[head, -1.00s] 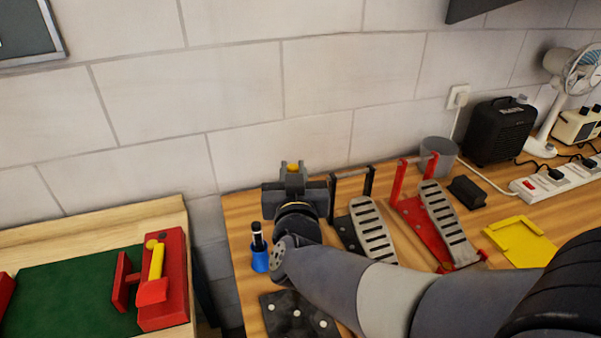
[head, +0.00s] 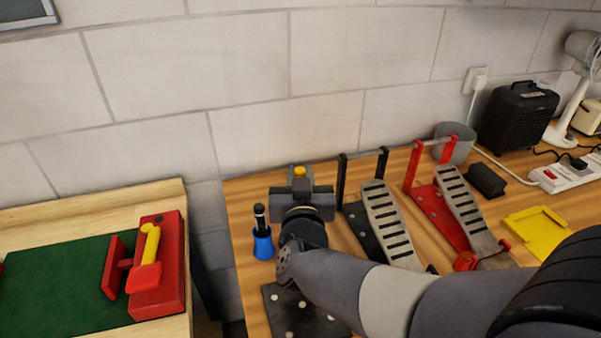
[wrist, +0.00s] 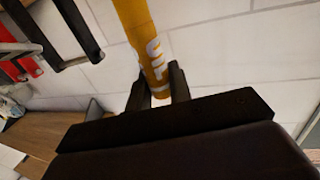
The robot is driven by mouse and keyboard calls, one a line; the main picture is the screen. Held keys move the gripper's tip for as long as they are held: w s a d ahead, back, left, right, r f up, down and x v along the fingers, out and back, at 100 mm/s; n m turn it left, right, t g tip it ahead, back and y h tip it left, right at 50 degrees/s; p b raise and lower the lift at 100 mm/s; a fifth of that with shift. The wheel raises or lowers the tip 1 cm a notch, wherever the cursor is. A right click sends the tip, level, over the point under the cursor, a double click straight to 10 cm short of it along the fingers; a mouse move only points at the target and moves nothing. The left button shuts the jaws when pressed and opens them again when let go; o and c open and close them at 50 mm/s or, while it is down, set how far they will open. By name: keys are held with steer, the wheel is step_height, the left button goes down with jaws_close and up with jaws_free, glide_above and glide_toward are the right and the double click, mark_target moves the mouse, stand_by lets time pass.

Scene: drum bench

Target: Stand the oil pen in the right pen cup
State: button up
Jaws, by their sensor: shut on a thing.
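My gripper (head: 301,193) is shut on the oil pen, an orange-yellow stick with white lettering. In the wrist view the oil pen (wrist: 150,45) stands between the two dark fingers (wrist: 159,80), slightly tilted in the picture. In the head view only its yellow end (head: 300,171) shows above my gripper. A blue pen cup (head: 263,246) with a black pen (head: 260,215) in it stands left of my gripper on the wooden bench. I cannot make out a second pen cup; my gripper and arm hide part of the bench.
Right of my gripper stand a black-framed pedal (head: 388,225) and a red-framed pedal (head: 465,210). A grey pot (head: 455,146), a black heater (head: 517,118) and a yellow tray (head: 537,226) are farther right. A dark plate (head: 300,310) lies in front. A gap separates the left table (head: 90,208).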

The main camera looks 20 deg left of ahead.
steer(key=shift+f+b, duration=1.65)
steer(key=shift+f, duration=0.55)
steer(key=o, duration=0.8)
steer(key=v, duration=1.1)
steer(key=shift+w, duration=0.1)
steer(key=x, duration=0.7)
steer(key=r+p+x, duration=0.1)
steer(key=x, duration=0.3)
steer(key=shift+r+p, duration=0.8)
steer(key=shift+r, duration=0.15)
